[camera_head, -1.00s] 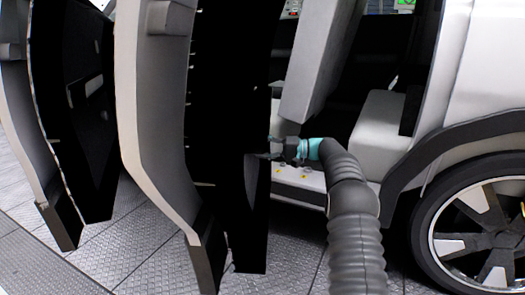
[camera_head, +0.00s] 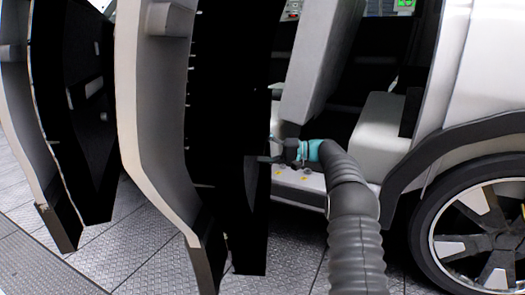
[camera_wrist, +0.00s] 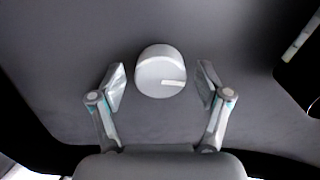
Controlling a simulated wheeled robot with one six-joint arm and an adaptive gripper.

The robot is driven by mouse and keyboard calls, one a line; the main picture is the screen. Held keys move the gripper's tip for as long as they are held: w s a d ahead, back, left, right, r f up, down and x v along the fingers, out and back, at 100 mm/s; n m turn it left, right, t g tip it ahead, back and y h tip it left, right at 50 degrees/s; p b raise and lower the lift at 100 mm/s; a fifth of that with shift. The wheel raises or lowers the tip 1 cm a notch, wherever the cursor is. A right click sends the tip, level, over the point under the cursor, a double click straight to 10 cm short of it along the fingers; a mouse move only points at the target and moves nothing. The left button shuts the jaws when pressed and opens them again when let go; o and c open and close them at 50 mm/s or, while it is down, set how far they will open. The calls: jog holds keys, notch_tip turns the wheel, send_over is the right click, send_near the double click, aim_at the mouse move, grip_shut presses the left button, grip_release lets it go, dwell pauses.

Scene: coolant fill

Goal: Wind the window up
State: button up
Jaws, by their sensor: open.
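A round light-grey knob (camera_wrist: 160,72) with a short raised white bar stands on a dark grey panel (camera_wrist: 60,85) in the wrist view. My gripper (camera_wrist: 161,85) is open, with one finger on each side of the knob and a gap on both sides. The fingers do not appear to touch it. The knob is not visible in the head view. I cannot make out the window glass.
A second open door (camera_head: 22,120) stands at the left. The car's seats (camera_head: 375,130) and doorway are behind my arm, and a wheel (camera_head: 485,230) is at the right. Tiled floor (camera_head: 130,250) shows below the doors. A dark recess (camera_wrist: 300,85) is at the wrist view's right.

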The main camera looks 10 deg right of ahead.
jog(key=shift+d, duration=0.1)
jog(key=v, duration=1.1)
jog(key=shift+d, duration=0.4)
jog(key=shift+f, duration=0.1)
